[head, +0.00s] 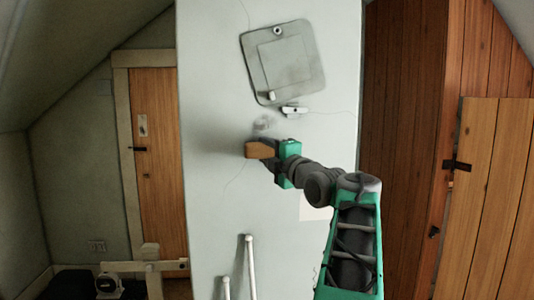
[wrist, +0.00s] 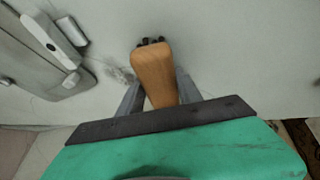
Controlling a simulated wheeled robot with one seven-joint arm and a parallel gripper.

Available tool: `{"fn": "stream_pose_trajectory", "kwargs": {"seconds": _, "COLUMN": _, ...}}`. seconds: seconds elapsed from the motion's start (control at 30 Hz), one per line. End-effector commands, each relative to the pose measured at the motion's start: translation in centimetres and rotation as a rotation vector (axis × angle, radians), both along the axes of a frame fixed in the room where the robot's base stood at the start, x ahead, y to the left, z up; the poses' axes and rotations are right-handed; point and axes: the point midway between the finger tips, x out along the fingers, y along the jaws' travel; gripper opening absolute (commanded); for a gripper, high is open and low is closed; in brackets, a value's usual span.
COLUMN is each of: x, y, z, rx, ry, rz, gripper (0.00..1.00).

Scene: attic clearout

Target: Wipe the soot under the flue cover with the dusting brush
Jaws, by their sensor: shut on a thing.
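The flue cover (head: 284,62) is a grey square plate, tilted, on the pale chimney wall. It also shows at the left of the wrist view (wrist: 28,62). A grey soot smudge (head: 264,123) lies on the wall below it; in the wrist view the smudge (wrist: 120,74) is just left of the brush. My gripper (head: 272,149) is shut on the wooden block of the dusting brush (head: 258,150). Dark bristles show at the brush's far end in the wrist view (wrist: 154,70). The brush is just below the smudge in the head view. I cannot tell whether the bristles touch the wall.
A small white fitting (head: 293,110) with a dark centre sits on the wall under the cover. Two pale rods (head: 250,268) stand at the wall's lower part. A wooden door (head: 158,150) is at left and plank panels (head: 410,130) are at right. The wall around the brush is clear.

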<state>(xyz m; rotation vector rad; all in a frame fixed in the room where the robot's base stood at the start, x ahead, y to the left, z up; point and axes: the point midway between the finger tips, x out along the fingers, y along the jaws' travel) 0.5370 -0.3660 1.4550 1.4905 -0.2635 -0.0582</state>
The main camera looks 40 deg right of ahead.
Motion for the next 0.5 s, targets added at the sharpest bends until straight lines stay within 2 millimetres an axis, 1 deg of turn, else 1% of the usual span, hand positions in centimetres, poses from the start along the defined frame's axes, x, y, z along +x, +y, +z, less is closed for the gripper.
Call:
{"fn": "stream_pose_trajectory", "kwargs": {"seconds": 0.13, "x": 0.0, "y": 0.0, "z": -0.4, "rx": -0.002, "ry": -0.003, "rz": -0.001, "gripper": 0.09}}
{"fn": "stream_pose_trajectory", "kwargs": {"seconds": 0.23, "x": 0.1, "y": 0.0, "z": 0.0, "rx": 0.000, "ry": -0.001, "rz": -0.001, "gripper": 0.09}}
{"fn": "stream_pose_trajectory", "kwargs": {"seconds": 0.37, "x": 0.1, "y": -0.1, "z": 0.1, "rx": 0.000, "ry": -0.001, "rz": -0.001, "gripper": 0.09}}
{"fn": "stream_pose_trajectory", "kwargs": {"seconds": 0.43, "x": 0.1, "y": -0.1, "z": 0.7, "rx": -0.001, "ry": -0.002, "rz": -0.001, "gripper": 0.09}}
{"fn": "stream_pose_trajectory", "kwargs": {"seconds": 0.5, "x": 0.1, "y": -0.1, "z": 2.0, "rx": -0.003, "ry": -0.002, "rz": -0.001, "gripper": 0.09}}
